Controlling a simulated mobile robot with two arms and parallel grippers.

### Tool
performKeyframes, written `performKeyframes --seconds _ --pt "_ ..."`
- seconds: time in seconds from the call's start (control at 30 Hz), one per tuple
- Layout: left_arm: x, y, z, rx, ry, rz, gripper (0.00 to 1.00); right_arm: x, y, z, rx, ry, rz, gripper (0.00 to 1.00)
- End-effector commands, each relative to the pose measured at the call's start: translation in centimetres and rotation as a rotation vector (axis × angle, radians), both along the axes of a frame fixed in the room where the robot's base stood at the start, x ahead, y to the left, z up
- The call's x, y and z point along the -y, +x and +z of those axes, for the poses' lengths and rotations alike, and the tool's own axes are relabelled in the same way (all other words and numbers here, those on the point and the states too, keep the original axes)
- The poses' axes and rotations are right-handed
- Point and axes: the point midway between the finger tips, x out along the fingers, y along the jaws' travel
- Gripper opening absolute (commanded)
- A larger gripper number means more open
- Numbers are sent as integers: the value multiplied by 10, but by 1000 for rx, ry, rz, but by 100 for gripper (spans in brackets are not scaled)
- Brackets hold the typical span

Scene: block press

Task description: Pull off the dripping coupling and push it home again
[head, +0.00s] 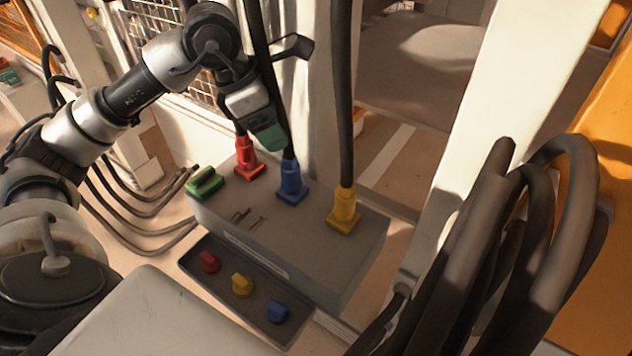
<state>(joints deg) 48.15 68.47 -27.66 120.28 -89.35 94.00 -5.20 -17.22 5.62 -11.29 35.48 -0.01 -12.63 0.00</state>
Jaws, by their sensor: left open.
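A grey block (225,215) carries a red coupling (246,160), a blue coupling (291,184) and a yellow coupling (344,212), each seated upright with a black hose rising from it. A green piece (205,183) sits at the block's left end with no hose seen on it. Small dark reddish streaks mark the block top in front of the red and blue couplings; I cannot tell which one drips. My left gripper (281,108) is open above the red and blue couplings, close to the blue coupling's hose. I cannot tell whether it touches the hose. My right gripper is out of view.
A dark tray (222,282) in front of the block holds a red cap (209,261), a yellow cap (242,285) and a blue cap (277,311). Thick black hoses (490,240) loop at the right. A pale post (480,190) and wire-mesh guarding stand behind. Thin cables run left of the block.

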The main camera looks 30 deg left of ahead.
Motion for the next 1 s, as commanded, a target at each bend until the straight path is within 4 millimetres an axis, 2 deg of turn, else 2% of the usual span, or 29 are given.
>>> performKeyframes --seconds 0.33,0.7,1.0 --pt "1 1 -3 -1 -1 1 70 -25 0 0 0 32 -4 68" --pt "15 13 -49 -2 -1 0 70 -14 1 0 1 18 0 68" --pt "15 14 -52 0 0 1 70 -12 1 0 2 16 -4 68"
